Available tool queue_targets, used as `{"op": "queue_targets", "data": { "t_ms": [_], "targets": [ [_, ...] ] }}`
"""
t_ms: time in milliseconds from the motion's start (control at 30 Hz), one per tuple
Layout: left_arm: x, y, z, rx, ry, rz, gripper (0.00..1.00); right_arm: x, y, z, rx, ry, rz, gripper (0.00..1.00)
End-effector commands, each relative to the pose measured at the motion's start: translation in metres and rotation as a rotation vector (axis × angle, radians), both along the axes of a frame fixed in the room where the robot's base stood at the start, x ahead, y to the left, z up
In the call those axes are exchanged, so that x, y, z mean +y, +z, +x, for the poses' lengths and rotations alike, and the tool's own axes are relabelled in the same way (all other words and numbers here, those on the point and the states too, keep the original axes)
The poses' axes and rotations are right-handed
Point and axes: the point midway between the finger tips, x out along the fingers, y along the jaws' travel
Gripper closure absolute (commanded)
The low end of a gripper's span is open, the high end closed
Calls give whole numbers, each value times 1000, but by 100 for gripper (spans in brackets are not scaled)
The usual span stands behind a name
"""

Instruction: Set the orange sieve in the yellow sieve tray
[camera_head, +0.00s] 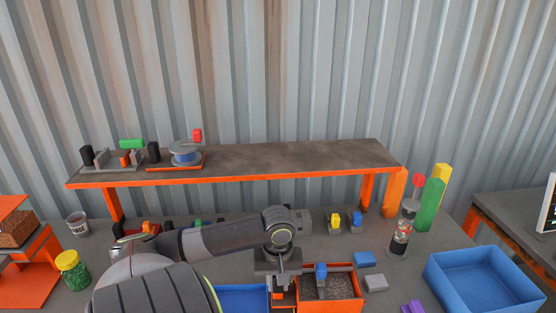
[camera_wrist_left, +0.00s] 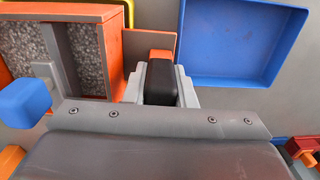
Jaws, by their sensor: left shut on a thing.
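The orange sieve (camera_head: 357,299) shows at the bottom of the head view as an orange-walled box with dark grey granules inside. In the left wrist view the orange sieve (camera_wrist_left: 110,48) is at the upper left, cut off by the frame. My left gripper (camera_head: 281,290) is beside it, shut on a black handle (camera_wrist_left: 160,80) with an orange end, which seems to belong to the sieve. Yellow edges of what looks like the yellow sieve tray (camera_wrist_left: 129,10) show past the sieve's walls. I cannot tell how the sieve sits relative to the tray. My right gripper is not in view.
A blue tray (camera_wrist_left: 240,77) lies beside the left gripper, with a larger blue bin (camera_head: 480,282) at the right. A bottle (camera_head: 402,235) and an orange-edged shelf (camera_head: 290,159) stand behind.

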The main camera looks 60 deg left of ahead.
Motion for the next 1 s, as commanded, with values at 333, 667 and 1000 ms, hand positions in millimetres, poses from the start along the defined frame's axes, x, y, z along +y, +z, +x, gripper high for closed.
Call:
{"op": "queue_targets", "data": {
  "t_ms": [333, 667, 1000],
  "targets": [
    [0, -5, 0, -1, -1, 0, 100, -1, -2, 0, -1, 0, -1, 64],
    [0, -10, 0, -1, 0, 0, 100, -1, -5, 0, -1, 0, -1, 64],
    [0, -15, 0, -2, 0, -1, 100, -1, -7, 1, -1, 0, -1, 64]
  ]
}}
